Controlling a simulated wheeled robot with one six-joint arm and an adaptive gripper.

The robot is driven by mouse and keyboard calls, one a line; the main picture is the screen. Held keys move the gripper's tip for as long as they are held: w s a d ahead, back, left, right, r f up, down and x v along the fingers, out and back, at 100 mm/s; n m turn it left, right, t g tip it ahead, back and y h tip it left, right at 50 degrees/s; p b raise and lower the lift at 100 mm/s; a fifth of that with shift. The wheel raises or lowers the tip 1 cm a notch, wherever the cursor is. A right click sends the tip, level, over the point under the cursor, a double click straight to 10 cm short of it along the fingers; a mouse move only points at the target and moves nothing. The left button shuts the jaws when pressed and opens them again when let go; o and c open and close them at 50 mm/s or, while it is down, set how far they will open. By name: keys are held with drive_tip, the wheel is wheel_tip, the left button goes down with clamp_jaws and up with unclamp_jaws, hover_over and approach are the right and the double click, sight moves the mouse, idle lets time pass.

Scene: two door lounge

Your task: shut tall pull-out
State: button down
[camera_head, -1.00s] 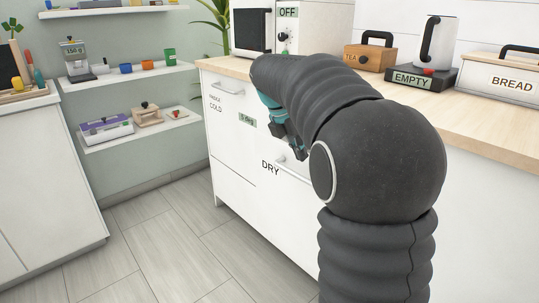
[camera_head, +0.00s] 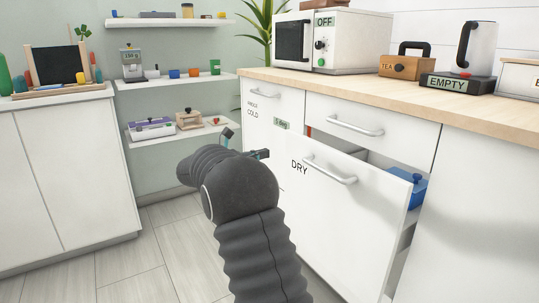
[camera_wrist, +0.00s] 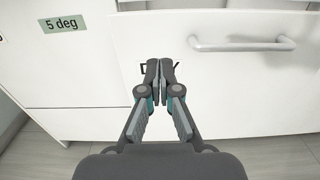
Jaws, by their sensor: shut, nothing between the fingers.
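The tall pull-out, a white front (camera_head: 345,222) marked DRY with a bar handle (camera_head: 330,171), stands out from the counter. Its inside shows above and at its right, with a blue lidded thing (camera_head: 418,190) in it. In the wrist view the white front (camera_wrist: 235,95) and its handle (camera_wrist: 243,46) face me. My gripper (camera_wrist: 160,68) is shut and empty, in front of the left part of this front, left of and below the handle. I cannot tell if the fingertips touch it. In the head view my gripper (camera_head: 262,154) is partly hidden by my arm.
A white front (camera_head: 262,130) marked COLD with a "5 deg" label stands left of the pull-out. A drawer (camera_head: 372,131) with a handle is above it. Wall shelves (camera_head: 165,83) and a white cabinet (camera_head: 65,180) stand at left. Bare floor lies between.

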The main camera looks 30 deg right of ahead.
sight(301, 145)
drive_tip(key=d, duration=0.8)
drive_tip(key=d+b, duration=0.1)
drive_tip(key=d, duration=0.4)
drive_tip(key=shift+w, duration=0.4)
